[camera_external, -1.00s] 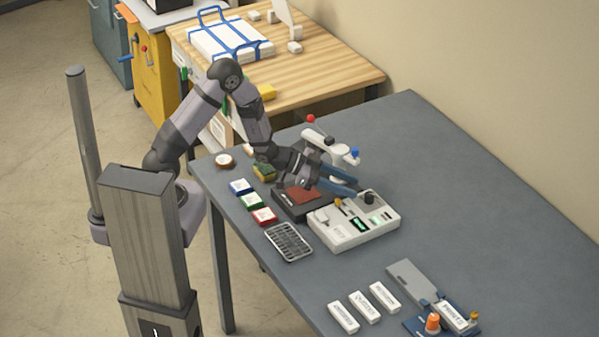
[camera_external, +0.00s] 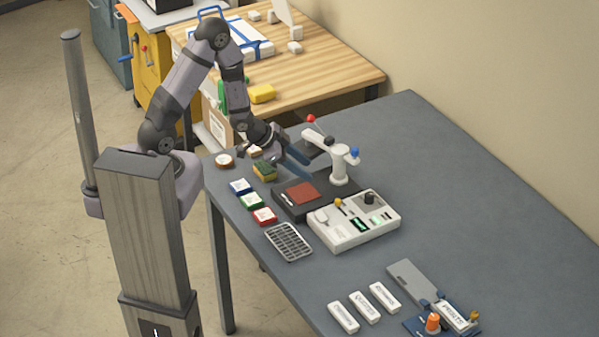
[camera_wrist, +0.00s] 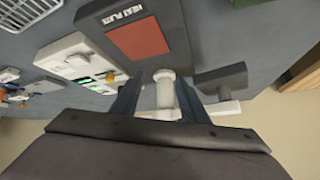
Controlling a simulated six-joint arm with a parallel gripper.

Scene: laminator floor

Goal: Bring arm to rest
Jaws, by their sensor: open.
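My gripper (camera_external: 297,161) is open and empty, above the far left part of the grey table (camera_external: 450,200), left of the white lever post. In the wrist view its two blue fingers (camera_wrist: 160,105) stand apart, with the white post (camera_wrist: 165,92) showing between and beyond them. My arm is bent, with its elbow raised high. The black heat plate with a red-brown square (camera_external: 303,193) lies just in front of the gripper. It also shows in the wrist view, where its square (camera_wrist: 138,39) is bare.
A white control box (camera_external: 352,222) stands beside the heat plate. The lever post (camera_external: 340,165) has red and blue knobs. Colored boxes (camera_external: 252,201), a sponge (camera_external: 265,171) and a wire rack (camera_external: 288,242) lie along the left edge. White labelled blocks (camera_external: 360,306) lie at the front.

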